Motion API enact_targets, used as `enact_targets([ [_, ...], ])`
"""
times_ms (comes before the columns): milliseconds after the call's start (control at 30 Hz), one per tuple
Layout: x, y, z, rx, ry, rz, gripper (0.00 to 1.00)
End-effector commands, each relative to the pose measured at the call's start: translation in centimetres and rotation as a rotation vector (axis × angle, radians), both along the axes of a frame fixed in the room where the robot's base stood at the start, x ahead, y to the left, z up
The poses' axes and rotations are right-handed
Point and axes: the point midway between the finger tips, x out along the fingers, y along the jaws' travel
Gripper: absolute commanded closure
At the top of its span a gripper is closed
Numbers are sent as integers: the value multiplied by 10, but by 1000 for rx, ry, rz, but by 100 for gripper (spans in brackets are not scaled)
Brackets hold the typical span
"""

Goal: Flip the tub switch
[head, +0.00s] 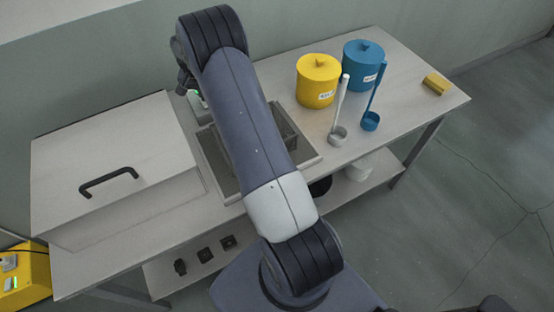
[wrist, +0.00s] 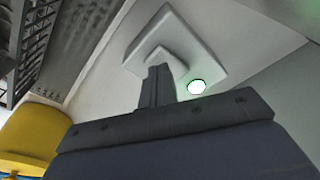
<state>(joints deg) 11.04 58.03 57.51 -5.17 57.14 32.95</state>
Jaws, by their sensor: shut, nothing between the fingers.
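In the wrist view, a pale square switch plate (wrist: 188,42) with a smaller raised piece on it stands ahead of my gripper (wrist: 158,72). My gripper is shut and empty. Its tips overlap the raised piece in the picture; I cannot tell whether they touch it. In the head view, a green glow (head: 197,93) shows beside my wrist at the back of the tank (head: 308,162). My arm hides most of the switch and part of the tank.
A large lidded box (head: 110,150) with a black handle stands left of the tank. A yellow canister (head: 317,85), a blue canister (head: 362,62), a white ladle (head: 338,132), a blue ladle (head: 371,120) and a yellow block (head: 437,83) are on the right. The wall rises behind the bench.

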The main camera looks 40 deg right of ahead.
Motion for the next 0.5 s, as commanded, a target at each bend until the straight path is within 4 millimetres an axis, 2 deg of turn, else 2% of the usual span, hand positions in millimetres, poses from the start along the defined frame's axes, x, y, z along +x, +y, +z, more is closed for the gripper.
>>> enact_targets([
  [500,0,0,-9,0,0,0,100],
])
